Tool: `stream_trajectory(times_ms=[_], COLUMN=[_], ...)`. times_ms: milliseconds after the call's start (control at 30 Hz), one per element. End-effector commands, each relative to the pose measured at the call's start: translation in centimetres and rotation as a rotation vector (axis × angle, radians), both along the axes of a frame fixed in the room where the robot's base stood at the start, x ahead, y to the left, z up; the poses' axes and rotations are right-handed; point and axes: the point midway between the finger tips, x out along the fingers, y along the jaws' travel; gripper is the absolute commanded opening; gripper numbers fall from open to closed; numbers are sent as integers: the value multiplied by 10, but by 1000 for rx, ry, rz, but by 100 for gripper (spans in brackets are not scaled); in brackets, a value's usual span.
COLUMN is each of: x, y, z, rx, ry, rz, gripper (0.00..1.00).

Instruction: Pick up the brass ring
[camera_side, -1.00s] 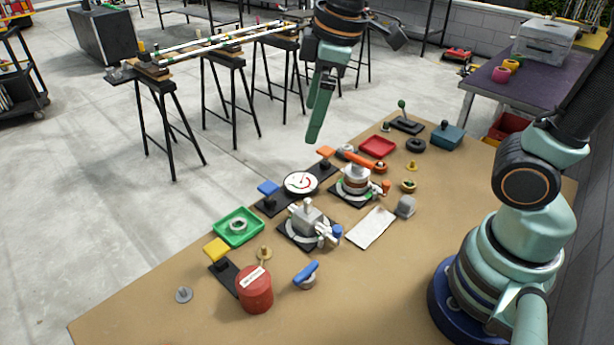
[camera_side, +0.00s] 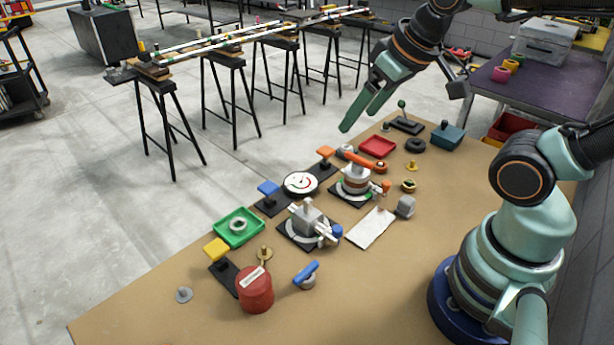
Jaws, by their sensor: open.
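A small brass-coloured ring-like piece (camera_side: 408,186) lies on the brown table, right of the orange-topped device; it is too small to be sure that it is the brass ring. Two other brass-coloured pieces stand apart from it: one (camera_side: 412,165) just behind it and one (camera_side: 264,253) near the red canister. My gripper (camera_side: 358,117) is open and empty, with its fingers pointing down and left. In the picture it appears above and left of the red tray, well away from the ring-like piece.
The orange-topped device (camera_side: 355,181), a grey clamp device (camera_side: 308,218), a red tray (camera_side: 378,147), a green tray (camera_side: 238,228) and a red canister (camera_side: 255,289) stand on the table (camera_side: 390,290). The table's front middle is clear.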

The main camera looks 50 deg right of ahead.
Motion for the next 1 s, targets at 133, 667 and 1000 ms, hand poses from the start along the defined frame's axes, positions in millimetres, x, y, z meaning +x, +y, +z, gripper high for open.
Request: stream_trajectory(times_ms=[133, 667, 1000], x=[0, 11, 3], y=[0, -56, -135], z=[0, -27, -74], rx=[0, -220, -362], ry=[0, 160, 351], rz=[1, 341, 891], gripper=[79, 79, 79])
